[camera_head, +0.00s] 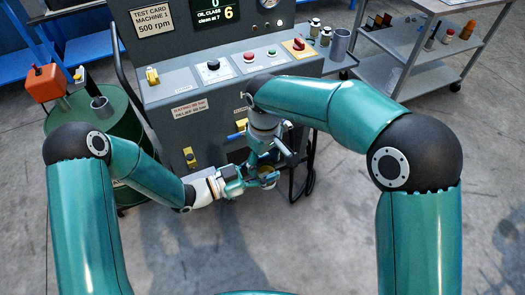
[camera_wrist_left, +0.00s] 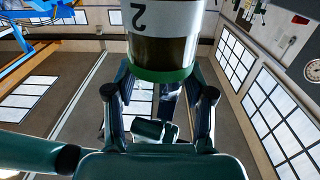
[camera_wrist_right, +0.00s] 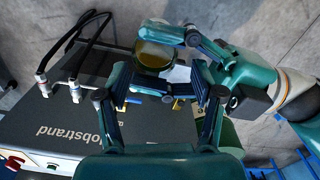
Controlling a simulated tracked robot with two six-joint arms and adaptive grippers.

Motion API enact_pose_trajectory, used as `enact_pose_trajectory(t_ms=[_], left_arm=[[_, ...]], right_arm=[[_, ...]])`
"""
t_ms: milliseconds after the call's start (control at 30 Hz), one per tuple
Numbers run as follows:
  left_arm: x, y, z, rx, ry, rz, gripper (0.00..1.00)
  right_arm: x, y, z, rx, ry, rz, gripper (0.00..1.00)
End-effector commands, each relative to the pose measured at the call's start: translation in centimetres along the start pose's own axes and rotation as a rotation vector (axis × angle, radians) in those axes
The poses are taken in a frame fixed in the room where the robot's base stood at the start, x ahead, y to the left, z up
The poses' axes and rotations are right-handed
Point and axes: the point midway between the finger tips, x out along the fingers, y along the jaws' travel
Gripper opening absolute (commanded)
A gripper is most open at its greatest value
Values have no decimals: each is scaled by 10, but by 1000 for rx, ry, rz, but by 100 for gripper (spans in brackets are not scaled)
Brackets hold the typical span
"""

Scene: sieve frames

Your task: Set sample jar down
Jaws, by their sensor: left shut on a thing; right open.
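The sample jar (camera_wrist_left: 160,52) has a white label with a "2", dark contents and a green band at one end. It fills the top of the left wrist view, between the fingers of my left gripper (camera_wrist_left: 160,88), which is shut on it. In the right wrist view the jar (camera_wrist_right: 154,56) shows amber liquid. In the head view it is small (camera_head: 268,178), in the air in front of the machine. My right gripper (camera_wrist_right: 160,88) is open, its fingers pointing toward the jar; I cannot tell whether they touch it.
The test machine (camera_head: 215,130) with its buttons stands close behind both grippers. A small shelf on its right carries bottles and a metal cup (camera_head: 340,44). A green drum (camera_head: 110,125) stands at left, and a grey cart (camera_head: 410,45) at the back right.

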Motion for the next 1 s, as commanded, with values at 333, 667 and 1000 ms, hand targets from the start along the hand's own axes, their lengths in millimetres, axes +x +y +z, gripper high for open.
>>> enact_pose_trajectory(t_ms=[333,667,1000], left_arm=[[0,0,-1,1,2,0,19],[0,0,0,1,1,0,19],[0,0,0,1,1,0,19]], right_arm=[[57,0,0,2,-2,-2,67],[69,0,0,3,1,-1,67],[68,-1,0,3,2,-2,34]])
